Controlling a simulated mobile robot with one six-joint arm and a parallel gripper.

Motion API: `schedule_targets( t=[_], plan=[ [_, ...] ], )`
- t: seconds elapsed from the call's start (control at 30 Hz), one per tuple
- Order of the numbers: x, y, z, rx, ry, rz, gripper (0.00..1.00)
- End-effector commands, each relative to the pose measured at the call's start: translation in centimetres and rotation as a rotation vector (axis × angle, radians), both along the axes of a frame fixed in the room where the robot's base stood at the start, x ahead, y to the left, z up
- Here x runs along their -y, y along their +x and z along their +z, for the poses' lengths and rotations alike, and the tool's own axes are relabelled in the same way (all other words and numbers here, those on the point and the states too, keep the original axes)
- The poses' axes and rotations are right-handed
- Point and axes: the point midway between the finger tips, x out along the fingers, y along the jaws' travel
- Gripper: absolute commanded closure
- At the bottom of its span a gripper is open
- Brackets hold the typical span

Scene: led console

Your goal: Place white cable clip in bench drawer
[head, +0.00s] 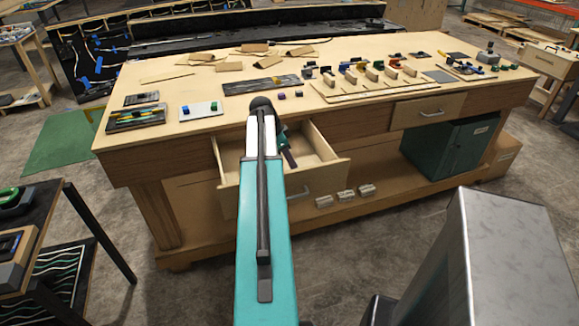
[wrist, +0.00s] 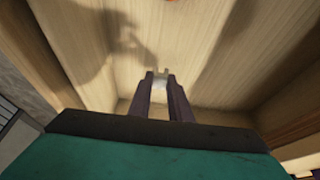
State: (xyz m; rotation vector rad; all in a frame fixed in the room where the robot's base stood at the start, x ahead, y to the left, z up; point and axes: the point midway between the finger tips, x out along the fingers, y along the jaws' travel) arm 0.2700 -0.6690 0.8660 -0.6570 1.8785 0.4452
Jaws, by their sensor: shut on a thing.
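The bench drawer (head: 325,176) is pulled open at the front of the wooden workbench, left of its middle. My gripper (head: 290,160) reaches down over the drawer opening, partly hidden by my arm. In the wrist view my gripper (wrist: 161,88) is shut on a small white cable clip (wrist: 160,75) between its fingertips. The clip is inside the drawer's outline, above the pale wooden drawer bottom (wrist: 105,60). I cannot tell how far the clip is above the bottom. The clip cannot be made out in the head view.
The bench top (head: 215,150) carries boards, blocks and small coloured parts. A second drawer (head: 428,111) is closed at the right. A green cabinet (head: 440,155) and several small pale boxes (head: 345,196) stand on the lower shelf. A dark rack (head: 75,240) stands at the left.

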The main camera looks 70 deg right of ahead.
Motion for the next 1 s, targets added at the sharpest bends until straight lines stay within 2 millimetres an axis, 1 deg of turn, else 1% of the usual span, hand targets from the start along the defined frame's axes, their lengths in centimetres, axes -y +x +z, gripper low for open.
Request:
schedule_targets(
  t=[0.2,0.3,0.8,0.83,0.93,1.0],
  plan=[
    [0.0,0.0,-2.1,-0.001,0.001,-0.001,1.00],
    [0.0,0.0,-2.7,0.000,0.000,-0.001,1.00],
    [0.0,0.0,-3.4,0.000,0.000,0.000,1.00],
    [0.0,0.0,-3.4,0.000,0.000,0.000,0.81],
    [0.0,0.0,-3.3,0.000,0.000,0.000,0.64],
    [0.0,0.0,-3.3,0.000,0.000,0.000,0.64]
  ],
)
